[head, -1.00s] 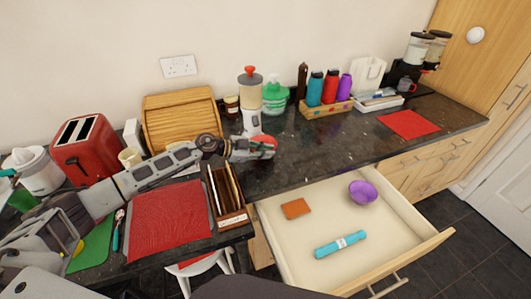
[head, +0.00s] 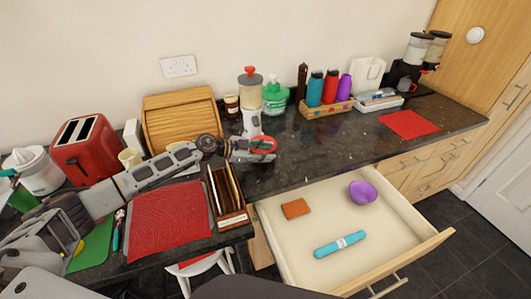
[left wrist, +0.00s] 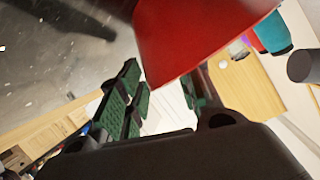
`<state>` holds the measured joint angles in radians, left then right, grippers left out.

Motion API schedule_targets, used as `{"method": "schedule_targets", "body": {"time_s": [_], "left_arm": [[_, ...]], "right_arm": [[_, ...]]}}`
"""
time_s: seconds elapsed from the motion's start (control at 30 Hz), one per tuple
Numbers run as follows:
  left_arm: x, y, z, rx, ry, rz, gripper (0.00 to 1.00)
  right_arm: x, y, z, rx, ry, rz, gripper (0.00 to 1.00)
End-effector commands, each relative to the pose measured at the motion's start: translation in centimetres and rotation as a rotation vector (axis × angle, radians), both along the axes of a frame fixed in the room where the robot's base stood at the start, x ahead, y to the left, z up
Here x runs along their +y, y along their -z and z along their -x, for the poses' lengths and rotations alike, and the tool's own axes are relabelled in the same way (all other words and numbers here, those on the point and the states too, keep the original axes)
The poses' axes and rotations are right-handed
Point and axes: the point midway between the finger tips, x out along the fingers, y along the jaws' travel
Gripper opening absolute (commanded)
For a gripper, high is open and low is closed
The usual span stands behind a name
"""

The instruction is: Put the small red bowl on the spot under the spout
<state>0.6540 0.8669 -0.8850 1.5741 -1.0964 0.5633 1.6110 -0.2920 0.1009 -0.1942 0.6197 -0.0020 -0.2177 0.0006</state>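The small red bowl (head: 264,141) is at my left gripper (head: 264,152) in the head view, over the counter in front of the red-topped appliance. The gripper hides part of it. In the left wrist view the bowl (left wrist: 200,35) fills the top, its outer wall close to the camera. The green-padded fingers (left wrist: 160,92) stand apart near its rim, one beside the wall and one partly hidden behind it. Whether they pinch the wall is unclear. A black dispenser (head: 398,74) with two clear canisters stands at the far right; its spout and the spot below are too small to make out.
The red-topped appliance (head: 249,92) and a green bottle (head: 274,94) stand behind the gripper. A bottle box (head: 326,109) and white tray (head: 380,102) line the back. The open drawer (head: 335,205) juts out below. Counter before the bottles is clear up to a red mat (head: 408,124).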

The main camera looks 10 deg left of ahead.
Motion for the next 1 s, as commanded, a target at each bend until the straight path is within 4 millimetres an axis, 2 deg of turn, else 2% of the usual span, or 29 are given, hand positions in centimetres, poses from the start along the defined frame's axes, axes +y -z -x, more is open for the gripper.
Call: {"method": "schedule_targets", "body": {"time_s": [0.27,0.73,1.0], "left_arm": [[1.1,-0.5,0.6,0.000,0.000,0.000,0.34],[4.7,-1.9,2.7,0.000,0.000,-0.002,0.34],[5.9,-2.6,3.5,0.000,0.000,0.000,0.34]], "right_arm": [[0.0,0.1,0.0,0.000,0.000,0.000,0.40],[-0.2,0.4,0.0,0.000,-0.001,0.002,0.40],[-0.4,0.5,0.0,-0.001,-0.002,0.004,0.40]]}}
